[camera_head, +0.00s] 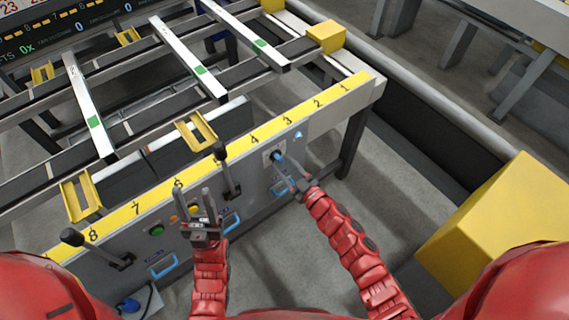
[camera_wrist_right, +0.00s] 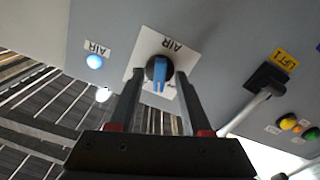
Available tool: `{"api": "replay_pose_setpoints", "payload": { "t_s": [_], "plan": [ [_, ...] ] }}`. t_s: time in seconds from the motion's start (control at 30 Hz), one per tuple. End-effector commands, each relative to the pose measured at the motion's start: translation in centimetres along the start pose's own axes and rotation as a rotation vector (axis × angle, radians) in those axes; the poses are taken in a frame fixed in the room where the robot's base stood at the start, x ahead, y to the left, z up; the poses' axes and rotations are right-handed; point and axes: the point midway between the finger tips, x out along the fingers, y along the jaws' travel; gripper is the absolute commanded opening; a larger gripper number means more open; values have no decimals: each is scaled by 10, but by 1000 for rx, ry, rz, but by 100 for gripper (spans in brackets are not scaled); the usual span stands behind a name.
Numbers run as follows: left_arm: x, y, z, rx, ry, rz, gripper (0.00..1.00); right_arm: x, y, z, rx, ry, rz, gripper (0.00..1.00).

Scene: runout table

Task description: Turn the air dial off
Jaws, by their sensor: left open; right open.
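The air dial (camera_wrist_right: 159,72) is a dark round knob with a blue handle on a pale square plate marked AIR, on the grey panel. In the right wrist view it sits between the two fingers of my right gripper (camera_wrist_right: 157,85), which is open, one finger on each side. I cannot tell whether the fingers touch it. In the head view the dial (camera_head: 277,156) shows on the panel's front, just beyond the tips of my right gripper (camera_head: 290,172). My left gripper (camera_head: 197,207) is open and empty, pointing up in front of the panel, left of the dial.
A blue AIR light (camera_wrist_right: 95,62) is lit beside the dial. A black lever (camera_head: 227,170) stands between my two grippers, and another lever (camera_head: 95,248) is at the left. A yellow block (camera_head: 505,225) lies to the right of my right arm. Grey floor is open between my arms.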

Motion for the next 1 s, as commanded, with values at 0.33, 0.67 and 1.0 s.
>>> {"api": "replay_pose_setpoints", "payload": {
  "t_s": [0.33, 0.67, 1.0],
  "plan": [
    [0, 0, 0, 0, 0, 0, 50, 2, 0, 0, 0, 0, 0, 38],
    [0, 0, 0, 0, 0, 0, 50, 2, 0, 0, 0, 1, 0, 0],
    [-4, 0, 1, 0, 0, 0, 50, 2, -1, 0, -27, 3, 0, 0]
  ]
}}
